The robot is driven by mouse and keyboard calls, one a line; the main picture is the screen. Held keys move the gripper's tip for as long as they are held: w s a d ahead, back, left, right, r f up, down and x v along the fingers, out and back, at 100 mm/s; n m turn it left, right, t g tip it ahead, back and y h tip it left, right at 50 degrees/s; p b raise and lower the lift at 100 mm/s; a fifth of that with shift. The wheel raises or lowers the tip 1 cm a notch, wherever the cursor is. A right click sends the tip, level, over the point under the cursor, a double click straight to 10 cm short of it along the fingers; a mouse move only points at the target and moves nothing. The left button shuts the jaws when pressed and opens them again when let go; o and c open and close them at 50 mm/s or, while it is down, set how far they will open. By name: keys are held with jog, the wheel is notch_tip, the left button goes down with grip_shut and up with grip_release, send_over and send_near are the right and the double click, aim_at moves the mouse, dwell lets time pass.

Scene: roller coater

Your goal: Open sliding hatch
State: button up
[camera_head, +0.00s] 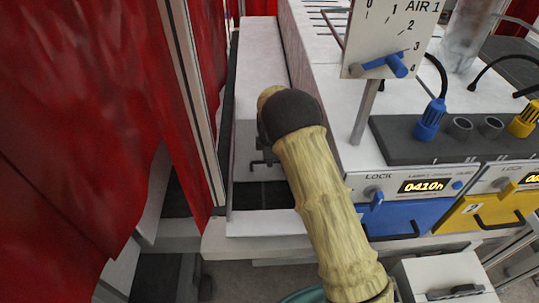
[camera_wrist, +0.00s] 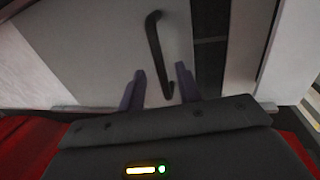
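In the wrist view, a pale grey flat panel (camera_wrist: 95,45), which looks like the sliding hatch, carries a slim black bar handle (camera_wrist: 154,40). My gripper (camera_wrist: 160,70) has two purple fingers standing apart. The lower part of the handle shows between the fingers; I cannot tell how deep it sits between them, and no contact is clear. In the head view, my arm in its yellowish sleeve reaches to a white housing, and my gripper is hidden. A small black fitting (camera_head: 264,161) beside the arm may be the handle.
A red curtain (camera_head: 80,120) hangs close on the left. On the right are a blue drawer front (camera_head: 400,218), a yellow drawer front (camera_head: 495,212), and a white AIR 1 dial plate (camera_head: 385,30) on a post. A dark gap (camera_wrist: 210,50) runs beside the panel.

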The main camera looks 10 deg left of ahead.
jog(key=shift+w+f, duration=0.15)
jog(key=shift+f, duration=0.7)
jog(key=shift+c, duration=0.4)
grip_shut()
